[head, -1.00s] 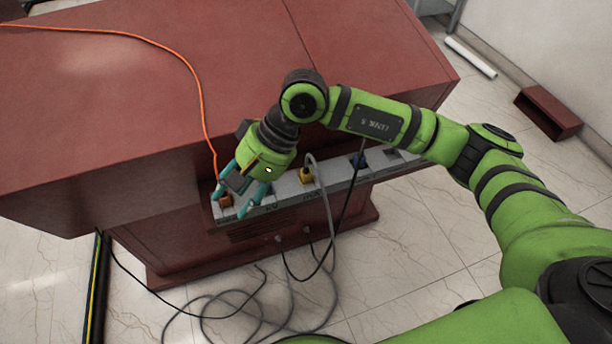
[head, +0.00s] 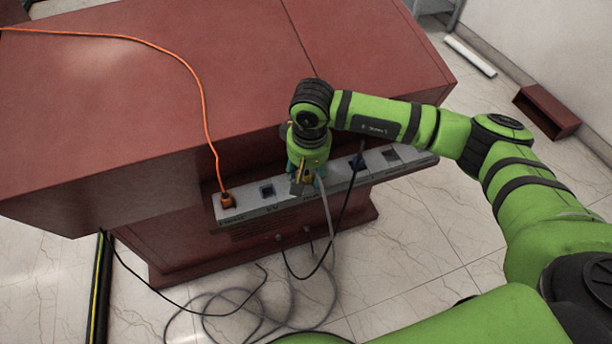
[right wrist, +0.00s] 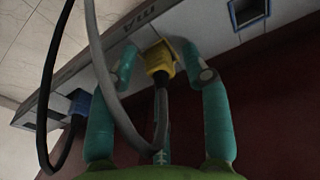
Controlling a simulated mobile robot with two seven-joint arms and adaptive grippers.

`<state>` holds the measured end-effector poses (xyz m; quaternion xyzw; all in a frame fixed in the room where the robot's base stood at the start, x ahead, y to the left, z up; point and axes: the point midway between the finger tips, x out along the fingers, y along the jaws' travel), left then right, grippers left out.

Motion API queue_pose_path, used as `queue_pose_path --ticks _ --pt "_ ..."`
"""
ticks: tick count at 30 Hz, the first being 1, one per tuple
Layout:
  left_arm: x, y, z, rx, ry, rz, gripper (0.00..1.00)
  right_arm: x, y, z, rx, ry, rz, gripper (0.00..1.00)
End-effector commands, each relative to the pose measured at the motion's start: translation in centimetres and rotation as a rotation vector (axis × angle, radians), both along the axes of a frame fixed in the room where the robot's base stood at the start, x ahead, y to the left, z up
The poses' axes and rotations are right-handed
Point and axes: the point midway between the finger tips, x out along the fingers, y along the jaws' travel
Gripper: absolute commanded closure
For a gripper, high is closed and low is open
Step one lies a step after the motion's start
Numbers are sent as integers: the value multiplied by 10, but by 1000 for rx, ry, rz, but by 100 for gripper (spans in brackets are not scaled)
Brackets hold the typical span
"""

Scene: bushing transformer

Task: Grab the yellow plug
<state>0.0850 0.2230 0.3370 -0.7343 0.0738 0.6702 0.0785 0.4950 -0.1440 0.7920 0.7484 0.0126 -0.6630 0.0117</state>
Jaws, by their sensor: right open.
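The yellow plug (right wrist: 159,62) sits in the grey socket strip, with a grey cable running from it, in the right wrist view. My right gripper (right wrist: 160,68) is open, with one teal finger on each side of the plug; I cannot tell whether they touch it. In the head view my right gripper (head: 306,178) is over the strip (head: 262,210) and hides most of the yellow plug. My left gripper is in neither view.
An orange plug (head: 227,200) with an orange cable is at the strip's left end. A blue plug (right wrist: 78,103) with a black cable is beside the yellow one. An empty socket (right wrist: 248,12) is on its other side. A red-brown cabinet (head: 120,110) stands behind.

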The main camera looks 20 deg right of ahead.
Motion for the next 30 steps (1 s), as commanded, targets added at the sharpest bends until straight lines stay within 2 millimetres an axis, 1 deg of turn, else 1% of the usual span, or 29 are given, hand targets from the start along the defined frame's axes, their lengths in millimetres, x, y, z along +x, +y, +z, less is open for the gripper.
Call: queue_pose_path --ticks 4,5,6,8,9,17,20,23,30 --pt "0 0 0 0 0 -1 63 0 0 0 1 0 0 52" --pt "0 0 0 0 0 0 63 0 1 0 1 0 0 56" --pt "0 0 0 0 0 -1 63 0 1 0 1 0 0 72" --pt "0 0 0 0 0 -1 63 0 1 0 1 0 0 96" --pt "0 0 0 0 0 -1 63 0 1 0 2 0 0 100" --pt "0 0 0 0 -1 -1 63 0 2 0 4 -1 1 100" --pt "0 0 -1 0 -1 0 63 0 2 3 5 -2 3 100" --pt "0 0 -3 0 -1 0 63 1 2 14 7 -6 3 100" --pt "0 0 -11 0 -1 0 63 2 2 62 4 -8 1 100"
